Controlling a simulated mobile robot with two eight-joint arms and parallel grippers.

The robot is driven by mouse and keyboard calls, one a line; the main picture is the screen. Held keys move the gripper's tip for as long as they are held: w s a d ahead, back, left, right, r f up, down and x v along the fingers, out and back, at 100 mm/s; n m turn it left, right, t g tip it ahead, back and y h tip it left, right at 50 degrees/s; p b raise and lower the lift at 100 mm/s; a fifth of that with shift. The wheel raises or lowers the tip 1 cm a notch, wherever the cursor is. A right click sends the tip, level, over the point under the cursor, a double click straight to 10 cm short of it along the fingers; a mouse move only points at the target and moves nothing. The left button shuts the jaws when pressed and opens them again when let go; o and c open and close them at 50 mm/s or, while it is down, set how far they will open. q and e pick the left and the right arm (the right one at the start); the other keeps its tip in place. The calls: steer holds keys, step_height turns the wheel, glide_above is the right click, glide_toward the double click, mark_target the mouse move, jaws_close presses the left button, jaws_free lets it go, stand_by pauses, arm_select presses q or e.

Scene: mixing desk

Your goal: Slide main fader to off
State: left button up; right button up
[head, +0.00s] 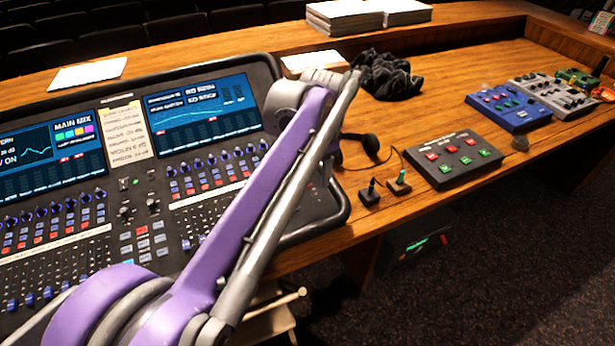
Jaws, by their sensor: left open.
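The mixing desk (137,188) fills the left of the head view. It has two lit screens, rows of knobs and buttons, and banks of faders. Several blue fader caps (47,292) show at its lower left. More faders sit in the right-hand bank, partly behind my arm. I cannot tell which one is the main fader. My purple and grey left arm (262,180) comes in from the lower left and crosses over the right part of the mixing desk. My left gripper is open, but I cannot make out its fingertips clearly. My right gripper does not show.
A dark pedal box (453,160) with red and green buttons sits on the wooden table (455,65). A blue pedal (510,108) and a grey unit (553,96) stand farther right. A black crumpled cloth (388,75) and book stacks (345,15) lie behind. The table's front edge drops to dark carpet.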

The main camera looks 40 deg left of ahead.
arm_select(q)
steer(key=m, duration=0.1)
glide_toward(307, 183)
steer(key=shift+g, duration=0.4)
steer(key=f, duration=0.5)
steer(key=w+f+b, duration=0.1)
steer(key=f, duration=0.1)
steer(key=shift+w+a+f, duration=0.1)
steer(key=shift+a+f, duration=0.3)
steer(key=shift+c, duration=0.2)
jaws_close()
stand_by(0.5)
steer(key=shift+d, duration=0.1)
